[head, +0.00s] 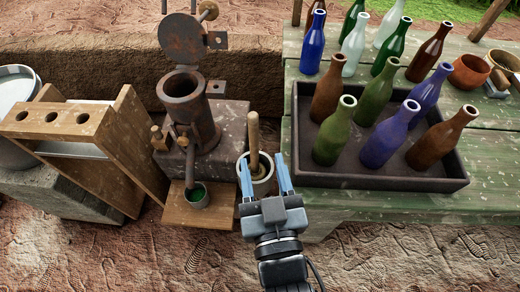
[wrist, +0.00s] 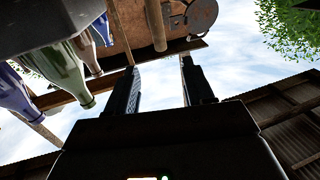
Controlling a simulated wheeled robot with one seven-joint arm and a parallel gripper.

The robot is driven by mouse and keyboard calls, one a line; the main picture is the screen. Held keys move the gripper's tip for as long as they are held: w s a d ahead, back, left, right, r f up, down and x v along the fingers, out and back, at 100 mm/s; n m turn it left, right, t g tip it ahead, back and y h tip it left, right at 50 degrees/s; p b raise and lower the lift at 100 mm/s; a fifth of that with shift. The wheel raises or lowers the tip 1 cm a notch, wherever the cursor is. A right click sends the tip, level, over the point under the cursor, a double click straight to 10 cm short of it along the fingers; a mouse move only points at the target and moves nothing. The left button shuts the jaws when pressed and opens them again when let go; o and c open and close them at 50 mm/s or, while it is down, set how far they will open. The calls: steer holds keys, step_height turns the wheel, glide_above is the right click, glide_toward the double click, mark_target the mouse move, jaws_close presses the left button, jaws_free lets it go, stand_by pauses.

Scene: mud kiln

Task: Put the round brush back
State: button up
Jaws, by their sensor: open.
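A wooden-handled tool (head: 254,138), which looks like the round brush, stands nearly upright in a pale round pot (head: 242,167). Its lower end is hidden inside the pot, so I cannot see bristles. My gripper (head: 262,160) is open and empty in front of the pot. In the head view its blue fingers appear on either side of the handle's lower part. In the wrist view the handle (wrist: 156,24) shows beyond the fingertips of my gripper (wrist: 158,68), roughly in line with the gap between them. I see no contact.
A wooden rack (head: 85,122) with several holes stands left. An iron vessel (head: 187,108) with a raised lid is mid-left, above a small cup of green (head: 197,196). A dark tray (head: 370,178) of bottles sits close right on a green table (head: 490,150).

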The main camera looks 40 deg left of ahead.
steer(key=shift+s+d, duration=0.2)
steer(key=s+d+f+m+t+h, duration=0.1)
steer(key=s+d+f+m+h, duration=0.15)
steer(key=d, duration=0.75)
steer(key=s+d+f+m+t+h, duration=0.1)
steer(key=s+d+m+h, duration=0.15)
steer(key=d, duration=0.75)
steer(key=s+d+r+m+h, duration=0.2)
steer(key=s+d+r+h, duration=0.1)
steer(key=s+d, duration=0.4)
steer(key=s+d+r+m+h, duration=0.2)
steer(key=s+d+r+h, duration=0.1)
steer(key=s+d, duration=0.4)
steer(key=shift+s+d+r+h, duration=0.35)
steer(key=shift+s+d+h, duration=0.05)
steer(key=shift+h, duration=0.5)
